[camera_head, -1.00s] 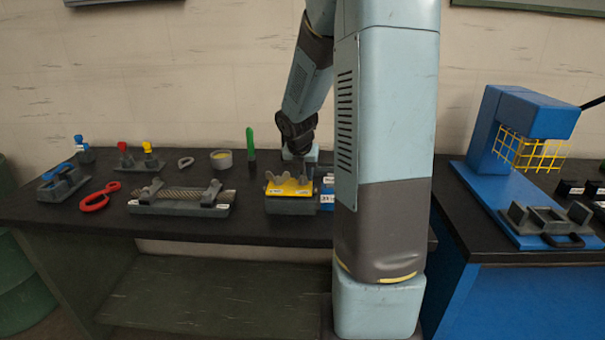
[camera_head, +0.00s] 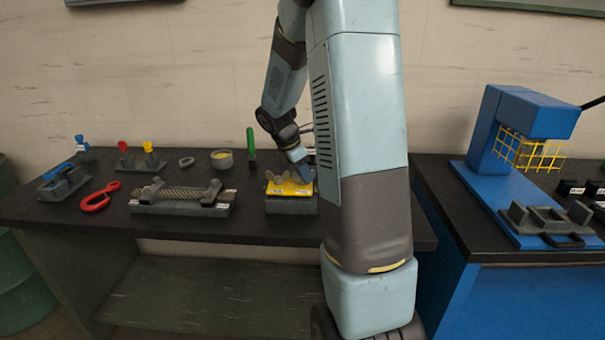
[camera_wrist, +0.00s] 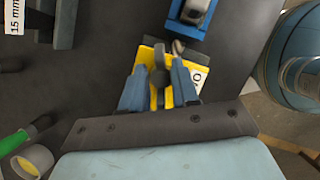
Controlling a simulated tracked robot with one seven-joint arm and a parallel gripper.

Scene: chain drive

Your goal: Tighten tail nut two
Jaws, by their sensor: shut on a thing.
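A grey block with a yellow top plate (camera_head: 284,188) sits on the dark bench, left of my arm. It also shows in the wrist view as a yellow plate (camera_wrist: 203,73) with a partly hidden white label. Grey wing-like nuts stand on it; one nut (camera_head: 272,178) is at the left end in the head view. My gripper (camera_head: 303,172) is at the right end of the plate. In the wrist view my gripper (camera_wrist: 160,68) has its blue fingers on both sides of a grey nut (camera_wrist: 158,55) and is shut on it. The fingers partly hide the plate.
A blue block (camera_wrist: 193,22) is close beside the plate. A blue press (camera_head: 530,115) stands on the right bench.

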